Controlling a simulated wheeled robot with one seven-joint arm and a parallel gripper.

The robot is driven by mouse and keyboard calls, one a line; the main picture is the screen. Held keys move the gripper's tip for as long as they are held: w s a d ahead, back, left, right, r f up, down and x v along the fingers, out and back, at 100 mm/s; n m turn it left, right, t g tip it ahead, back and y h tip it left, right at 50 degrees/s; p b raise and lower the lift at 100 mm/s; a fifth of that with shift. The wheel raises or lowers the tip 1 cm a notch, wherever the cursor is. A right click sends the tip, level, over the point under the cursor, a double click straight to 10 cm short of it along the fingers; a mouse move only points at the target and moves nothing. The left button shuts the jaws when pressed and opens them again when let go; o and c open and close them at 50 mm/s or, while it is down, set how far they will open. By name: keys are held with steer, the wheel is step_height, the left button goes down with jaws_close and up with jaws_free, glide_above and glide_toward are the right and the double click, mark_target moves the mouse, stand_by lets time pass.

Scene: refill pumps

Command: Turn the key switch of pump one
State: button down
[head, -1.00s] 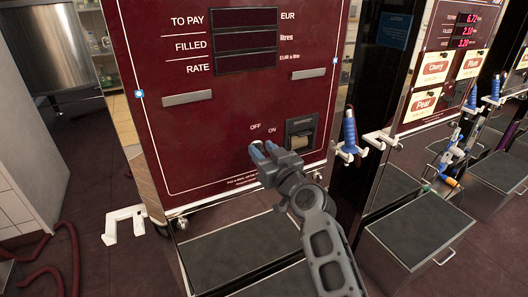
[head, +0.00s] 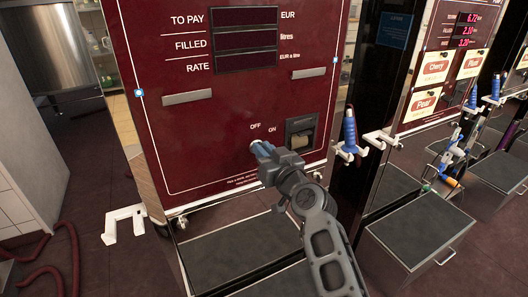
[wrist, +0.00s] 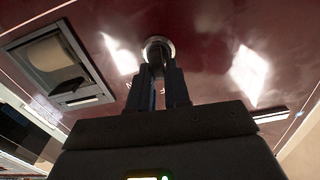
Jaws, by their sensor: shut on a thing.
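Pump one is the dark red panel (head: 240,110) in the middle of the head view, marked TO PAY, FILLED and RATE, with dark displays. My gripper (head: 259,149) is at its lower part, just below the OFF and ON labels. In the wrist view the key switch (wrist: 158,43) shows as a round silver collar on the red panel. My gripper (wrist: 159,72) is shut on the key at that collar. The fingers hide the key itself, so its angle cannot be told.
A receipt slot (head: 300,133) sits right of my gripper. A blue nozzle (head: 349,132) hangs on a white holder farther right. A grey-topped step (head: 240,250) is below the panel. A white bracket (head: 123,224) sticks out at lower left.

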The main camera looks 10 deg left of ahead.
steer(key=m, duration=0.7)
steer(key=d+m+b, duration=0.1)
steer(key=m, duration=0.3)
steer(key=shift+w+f, duration=0.3)
stand_by(0.4)
steer(key=c, duration=1.2)
jaws_free()
steer(key=shift+o, duration=0.2)
steer(key=v, duration=0.7)
steer(key=shift+s+d, duration=0.2)
steer(key=shift+s, duration=0.15)
